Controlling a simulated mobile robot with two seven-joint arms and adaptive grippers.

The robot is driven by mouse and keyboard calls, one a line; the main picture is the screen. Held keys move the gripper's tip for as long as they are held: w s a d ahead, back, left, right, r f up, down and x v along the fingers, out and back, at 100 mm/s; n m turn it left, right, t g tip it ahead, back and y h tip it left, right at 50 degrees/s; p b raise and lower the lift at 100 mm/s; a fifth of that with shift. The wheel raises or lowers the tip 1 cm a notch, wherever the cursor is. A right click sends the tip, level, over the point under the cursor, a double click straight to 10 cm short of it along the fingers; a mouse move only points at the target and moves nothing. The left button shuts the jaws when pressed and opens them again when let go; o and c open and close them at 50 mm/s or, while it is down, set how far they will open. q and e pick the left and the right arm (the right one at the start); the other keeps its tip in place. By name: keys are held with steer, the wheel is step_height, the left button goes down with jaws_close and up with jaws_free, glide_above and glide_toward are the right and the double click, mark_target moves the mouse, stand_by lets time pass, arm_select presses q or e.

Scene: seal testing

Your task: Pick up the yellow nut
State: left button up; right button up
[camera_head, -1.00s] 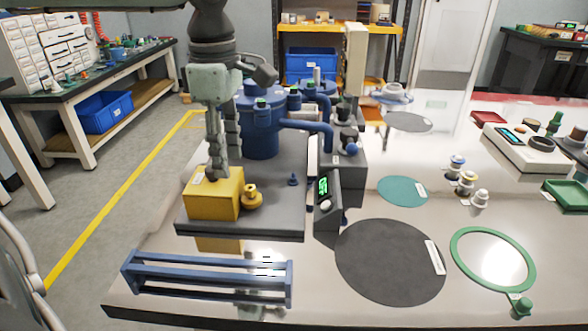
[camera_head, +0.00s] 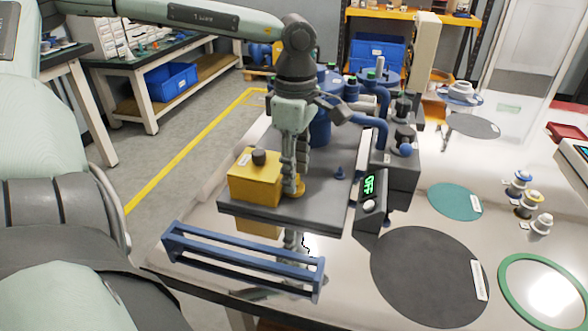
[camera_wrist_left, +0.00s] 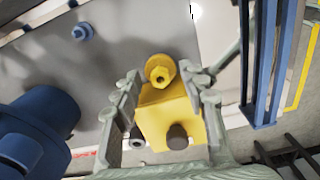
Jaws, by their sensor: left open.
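The yellow nut (camera_head: 297,191) stands on the grey platform, just right of the yellow block, and my left gripper partly hides it in the head view. In the left wrist view the yellow nut (camera_wrist_left: 160,71) shows whole, with a hexagonal top. My left gripper (camera_head: 291,188) points down at the nut. In the wrist view, its two fingers are apart, one on each side of the nut, with nothing gripped. I cannot tell whether a finger touches it. My right gripper is not in view.
The yellow block (camera_head: 252,183) with a dark knob stands close beside the nut. A blue rack (camera_head: 240,262) lies in front of the platform (camera_head: 325,210). A box with a green display (camera_head: 370,200) is to the right, and blue tanks (camera_head: 320,125) stand behind.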

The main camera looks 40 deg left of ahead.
arm_select(q)
steer(key=shift+c, duration=0.6)
jaws_close()
steer(key=shift+r, duration=0.1)
